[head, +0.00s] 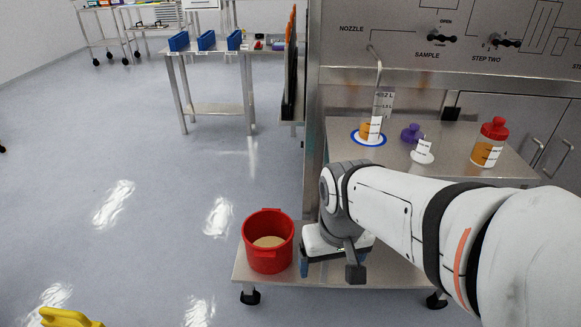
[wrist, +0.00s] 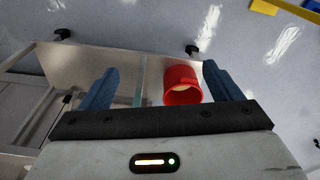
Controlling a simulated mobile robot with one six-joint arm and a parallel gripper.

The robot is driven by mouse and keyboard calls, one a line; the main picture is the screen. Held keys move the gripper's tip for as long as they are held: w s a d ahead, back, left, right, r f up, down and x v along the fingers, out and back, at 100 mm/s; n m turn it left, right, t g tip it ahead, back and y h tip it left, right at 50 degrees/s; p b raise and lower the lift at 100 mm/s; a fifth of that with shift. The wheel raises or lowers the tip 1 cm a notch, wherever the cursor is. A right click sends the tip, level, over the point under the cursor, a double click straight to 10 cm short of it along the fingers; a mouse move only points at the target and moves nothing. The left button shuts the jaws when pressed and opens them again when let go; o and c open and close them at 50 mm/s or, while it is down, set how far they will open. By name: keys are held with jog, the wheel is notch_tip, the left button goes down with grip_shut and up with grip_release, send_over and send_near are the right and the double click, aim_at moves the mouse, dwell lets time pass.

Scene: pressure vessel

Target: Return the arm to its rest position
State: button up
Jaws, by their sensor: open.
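My arm reaches in from the right of the head view and bends down at the wrist. My gripper (wrist: 158,88) shows in the wrist view as two blue fingers spread wide apart, with nothing held between them. In the head view the gripper hangs above the low steel shelf (head: 390,276), just right of a red bucket (head: 267,254). The bucket holds a tan content and also shows in the wrist view (wrist: 181,76), beyond the fingers and nearer the right one.
Above my forearm, a steel counter (head: 345,150) carries a cylinder (head: 383,108) under the nozzle, a purple-capped item (head: 411,133) and a red-capped bottle (head: 489,143). The panel (head: 450,45) stands behind. Open floor (head: 130,180) lies left; a yellow object (head: 68,318) is at lower left.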

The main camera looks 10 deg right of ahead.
notch_tip(320, 180, up, 22)
jog(key=t+p, duration=0.1)
jog(key=p, duration=1.8)
jog(key=shift+w+d, duration=0.15)
